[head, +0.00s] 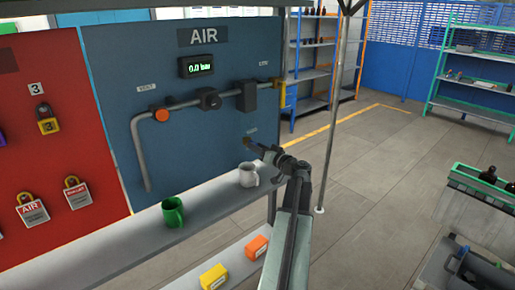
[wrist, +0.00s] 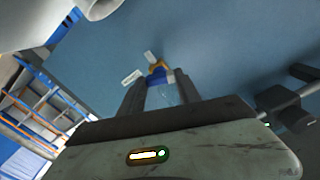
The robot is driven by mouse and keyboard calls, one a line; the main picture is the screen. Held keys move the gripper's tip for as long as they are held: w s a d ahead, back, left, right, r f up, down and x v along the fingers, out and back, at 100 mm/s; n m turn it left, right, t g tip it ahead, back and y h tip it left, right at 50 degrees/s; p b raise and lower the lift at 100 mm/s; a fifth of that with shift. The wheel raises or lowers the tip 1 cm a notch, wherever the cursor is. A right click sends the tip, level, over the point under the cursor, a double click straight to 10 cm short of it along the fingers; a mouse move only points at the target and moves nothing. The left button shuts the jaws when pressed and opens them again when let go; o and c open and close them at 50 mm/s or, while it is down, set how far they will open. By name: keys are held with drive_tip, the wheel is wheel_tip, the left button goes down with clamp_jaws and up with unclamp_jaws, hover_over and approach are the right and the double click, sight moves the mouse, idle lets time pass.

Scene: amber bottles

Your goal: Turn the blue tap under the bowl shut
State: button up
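In the wrist view a small blue piece with a yellow-brass part, apparently the blue tap (wrist: 158,75), shows between the tips of my gripper (wrist: 158,84). The two dark fingers stand apart, one on each side of it; whether they touch it is unclear. I cannot clearly make out a bowl. The tap's handle position is too small to tell.
A white mug (head: 248,175) and a green mug (head: 173,213) stand on the grey shelf (head: 120,235) below the panel. A grey pipe (head: 185,106) carries an orange knob (head: 161,115). A pole (head: 335,120) stands right of my arm.

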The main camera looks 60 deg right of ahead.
clamp_jaws()
drive_tip(key=shift+m, duration=0.4)
drive_tip(key=m, duration=1.2)
drive_tip(key=shift+m, duration=0.3)
drive_tip(key=o, duration=1.2)
unclamp_jaws()
drive_tip(key=shift+c, duration=0.2)
